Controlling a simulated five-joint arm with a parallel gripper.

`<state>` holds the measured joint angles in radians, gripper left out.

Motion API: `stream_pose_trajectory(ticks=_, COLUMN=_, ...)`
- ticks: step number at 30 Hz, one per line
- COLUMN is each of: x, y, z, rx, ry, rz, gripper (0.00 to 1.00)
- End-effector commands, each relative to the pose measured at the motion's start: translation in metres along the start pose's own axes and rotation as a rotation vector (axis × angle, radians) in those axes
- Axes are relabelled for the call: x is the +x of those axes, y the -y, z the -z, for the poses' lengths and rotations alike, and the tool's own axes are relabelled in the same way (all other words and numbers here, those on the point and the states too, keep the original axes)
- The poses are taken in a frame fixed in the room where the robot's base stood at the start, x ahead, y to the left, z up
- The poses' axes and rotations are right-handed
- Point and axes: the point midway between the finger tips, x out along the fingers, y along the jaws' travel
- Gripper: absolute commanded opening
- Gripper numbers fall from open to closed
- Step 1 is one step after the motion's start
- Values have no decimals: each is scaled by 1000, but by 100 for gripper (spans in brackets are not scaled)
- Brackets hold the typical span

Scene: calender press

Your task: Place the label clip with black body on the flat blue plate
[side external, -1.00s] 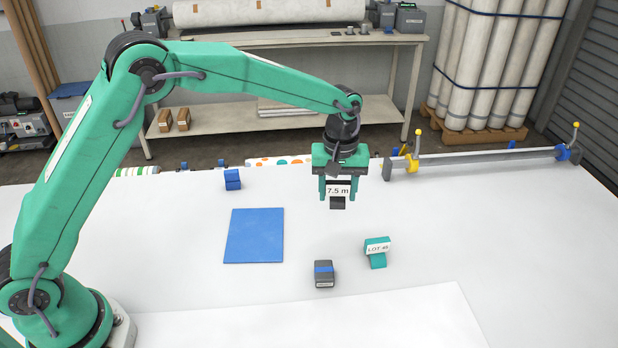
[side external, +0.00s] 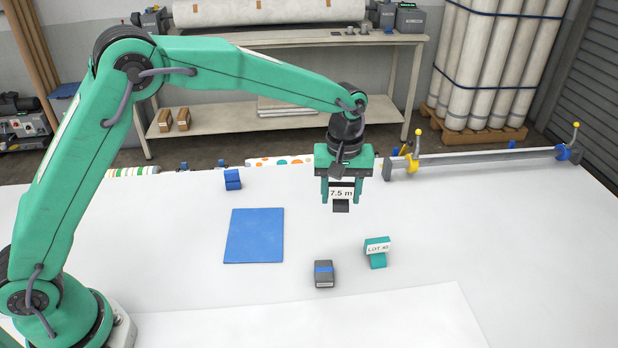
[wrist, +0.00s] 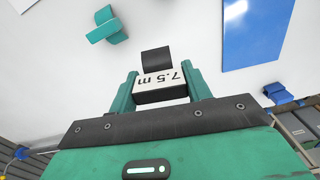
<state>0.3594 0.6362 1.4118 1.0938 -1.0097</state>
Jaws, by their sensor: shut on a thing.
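The label clip with black body (side external: 341,206) carries a white label reading "7.5 m". My gripper (side external: 341,193) is shut on it and holds it above the white table, to the right of the flat blue plate. In the wrist view the clip's black body (wrist: 156,60) sticks out beyond the fingers of my gripper (wrist: 160,90). The flat blue plate (side external: 254,236) lies bare on the table at the left; part of it shows in the wrist view (wrist: 255,32) at upper right.
A teal label clip (side external: 377,258) marked "LOT" stands at the right front. A small blue clip (side external: 232,180) sits behind the plate. A metal bar (side external: 480,160) runs along the back right edge.

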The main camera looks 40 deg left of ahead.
Motion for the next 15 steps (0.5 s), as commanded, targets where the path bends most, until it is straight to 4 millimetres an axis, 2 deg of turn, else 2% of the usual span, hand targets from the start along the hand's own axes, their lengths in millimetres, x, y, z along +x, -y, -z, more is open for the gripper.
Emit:
stream_pose_trajectory(ticks=8, x=-5, y=14, z=-10, rx=-14, ry=0, rz=0, gripper=27)
stream_pose_trajectory(ticks=15, x=-10, y=45, z=-29, rx=-42, ry=0, rz=-1, gripper=27)
